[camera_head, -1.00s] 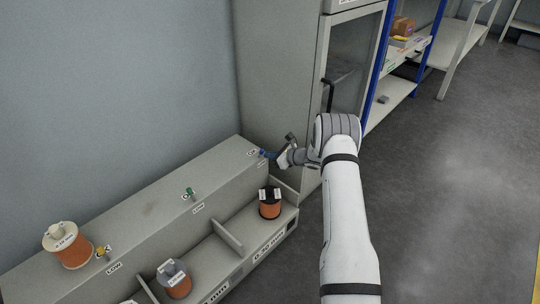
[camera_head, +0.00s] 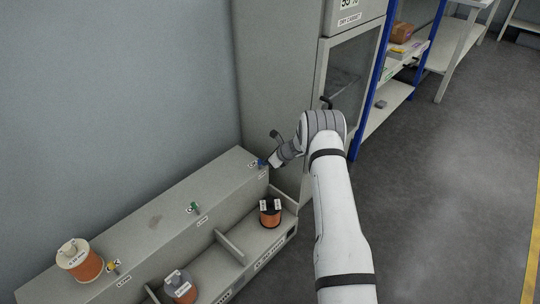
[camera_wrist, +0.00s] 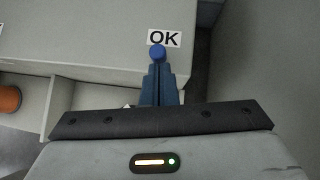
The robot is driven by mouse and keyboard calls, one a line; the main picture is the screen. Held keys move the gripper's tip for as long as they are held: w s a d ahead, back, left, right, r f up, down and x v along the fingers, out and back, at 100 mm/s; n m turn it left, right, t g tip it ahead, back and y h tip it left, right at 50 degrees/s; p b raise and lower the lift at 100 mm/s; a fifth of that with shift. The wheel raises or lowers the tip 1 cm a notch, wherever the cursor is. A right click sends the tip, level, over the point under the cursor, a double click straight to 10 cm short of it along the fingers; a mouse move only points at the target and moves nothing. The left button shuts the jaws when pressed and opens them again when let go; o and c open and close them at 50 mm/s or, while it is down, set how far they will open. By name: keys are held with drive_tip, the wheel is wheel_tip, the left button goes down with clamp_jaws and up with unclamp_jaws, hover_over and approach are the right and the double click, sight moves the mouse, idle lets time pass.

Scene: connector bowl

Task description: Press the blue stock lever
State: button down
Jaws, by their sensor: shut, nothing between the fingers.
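The blue stock lever (camera_head: 262,163) stands at the far right end of the long grey bench top. In the wrist view its round blue knob (camera_wrist: 158,53) shows just beyond my fingertips, in front of an "OK" label (camera_wrist: 164,38). My gripper (camera_head: 270,165) is shut and empty, close by the lever on its right. In the wrist view the shut fingers of my gripper (camera_wrist: 159,70) line up with the knob; I cannot tell whether they touch it. The lever's lower part is hidden behind the fingers.
A green lever (camera_head: 194,208) and a yellow lever (camera_head: 114,266) stand further left along the bench. Orange spools (camera_head: 270,214) sit in the lower compartments, and another spool (camera_head: 80,262) stands on top. A grey cabinet (camera_head: 285,90) rises close behind my gripper.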

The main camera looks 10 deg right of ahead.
drive_tip(key=shift+w+a+r+g+h, duration=0.2)
drive_tip(key=shift+w+a+g+h, duration=0.1)
drive_tip(key=shift+w+a, duration=0.1)
drive_tip(key=shift+p, duration=0.3)
drive_tip(key=shift+r+p, duration=0.35)
drive_tip(key=shift+r, duration=0.45)
drive_tip(key=w+r+p+v, duration=0.1)
drive_tip(key=p+v, duration=0.2)
drive_tip(key=v, duration=1)
drive_tip(key=shift+a, duration=0.2)
